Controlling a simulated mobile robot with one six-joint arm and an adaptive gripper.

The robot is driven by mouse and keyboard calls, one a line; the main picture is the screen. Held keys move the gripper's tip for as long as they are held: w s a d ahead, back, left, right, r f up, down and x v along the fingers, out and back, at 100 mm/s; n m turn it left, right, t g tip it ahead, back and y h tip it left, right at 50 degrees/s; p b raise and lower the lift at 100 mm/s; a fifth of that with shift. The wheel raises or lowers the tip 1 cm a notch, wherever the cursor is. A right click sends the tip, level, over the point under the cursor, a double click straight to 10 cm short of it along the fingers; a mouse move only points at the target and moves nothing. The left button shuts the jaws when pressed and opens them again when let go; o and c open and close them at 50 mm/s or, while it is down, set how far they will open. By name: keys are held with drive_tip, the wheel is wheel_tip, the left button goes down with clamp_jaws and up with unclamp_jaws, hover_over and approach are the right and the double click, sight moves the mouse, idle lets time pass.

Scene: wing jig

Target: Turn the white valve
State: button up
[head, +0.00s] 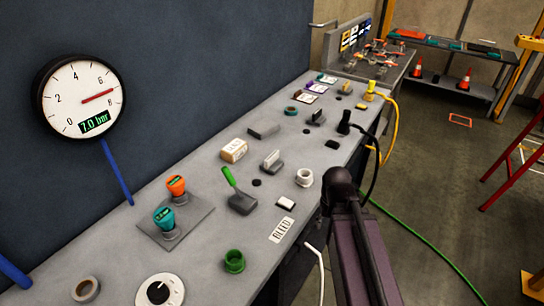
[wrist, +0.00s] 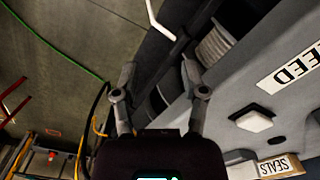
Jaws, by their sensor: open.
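No part is plainly marked as the white valve. A white bent rod (head: 316,258) shows at the bench's front side, below the BLEED label (head: 282,229). A white bent rod also shows at the top of the wrist view (wrist: 159,21), beyond the fingertips. A white round fitting (head: 304,177) and a white-faced dial with a black knob (head: 160,291) stand on the bench. In the wrist view my gripper (wrist: 158,82) is open and empty, its two fingers apart beside the bench front. In the head view my arm hides the gripper.
The grey bench (head: 205,158) holds a green-handled lever (head: 238,192), orange (head: 176,187) and teal (head: 164,219) knobs and a green fitting (head: 234,261). A gauge (head: 80,97) on the wall reads 7.0 bar. A green hose (head: 425,245) crosses the floor. The floor at right is mostly open.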

wheel_tip(320, 180, up, 12)
drive_tip(key=w+p, duration=0.2)
drive_tip(key=p, duration=1)
wheel_tip(320, 180, up, 6)
drive_tip(key=m+p, duration=0.6)
drive_tip(key=m, duration=0.1)
hover_over(272, 155)
drive_tip(key=shift+s+r, duration=0.1)
wheel_tip(272, 155, down, 14)
drive_tip(key=b, duration=1.3)
drive_tip(key=shift+b, duration=0.3)
drive_tip(key=shift+r, duration=0.1)
drive_tip(key=shift+c, duration=0.2)
